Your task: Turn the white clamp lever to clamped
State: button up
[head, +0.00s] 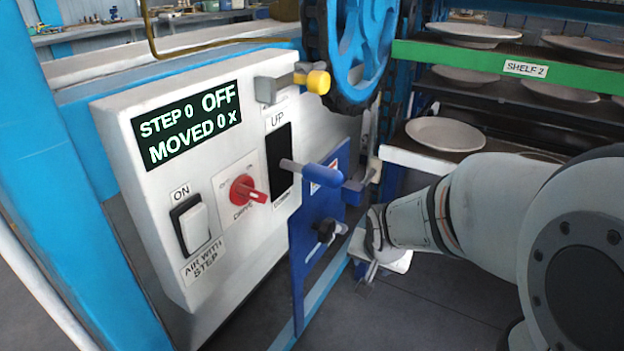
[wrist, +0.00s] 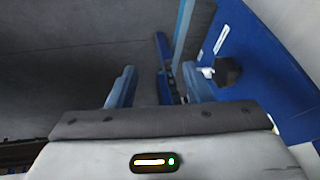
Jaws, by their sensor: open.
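The blue clamp plate (head: 305,262) stands at the right edge of the white control box. A dark knob (head: 325,230) sits on it, with a short white lever (head: 341,227) pointing right. In the wrist view, the white lever (wrist: 206,72) and dark knob (wrist: 228,71) show on the blue panel, just right of the right finger. My gripper (wrist: 158,77) is open and empty, its two blue-grey fingers apart over the floor. No contact with the lever can be made out. In the head view my wrist is right of the plate, and the fingers are hard to make out.
The control box (head: 250,262) carries a red drive knob (head: 245,190), a white switch (head: 194,226) and a yellow-tipped lever (head: 316,81). A blue-handled lever (head: 318,174) juts out above the clamp knob. Shelves with plates (head: 447,133) stand to the right.

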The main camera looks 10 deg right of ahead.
jog(key=w+f+m+t+y+b, duration=0.1)
jog(key=w+f+m+t, duration=0.3)
jog(key=w, duration=0.4)
jog(key=w+a+f+m+t+y+b, duration=0.1)
jog(key=w+f+m+t+b, duration=0.3)
jog(key=w+m, duration=0.4)
jog(key=w+a+f+m+t+y+b, duration=0.1)
jog(key=w+f+m+t+y+b, duration=0.1)
jog(key=w+f+m, duration=0.4)
jog(key=shift+w+a+f+m+t+y, duration=0.15)
jog(key=shift+w+t, duration=0.25)
jog(key=shift+w, duration=0.2)
jog(key=shift+w+d+f+m+t+y, duration=0.1)
jog(key=shift+w+t+y, duration=0.1)
jog(key=shift+w+t, duration=0.3)
jog(key=shift+w+a+f+m+t+y, duration=0.15)
jog(key=shift+w+t, duration=0.15)
jog(key=shift+w, duration=0.35)
jog(key=shift+c, duration=0.4)
grip_shut()
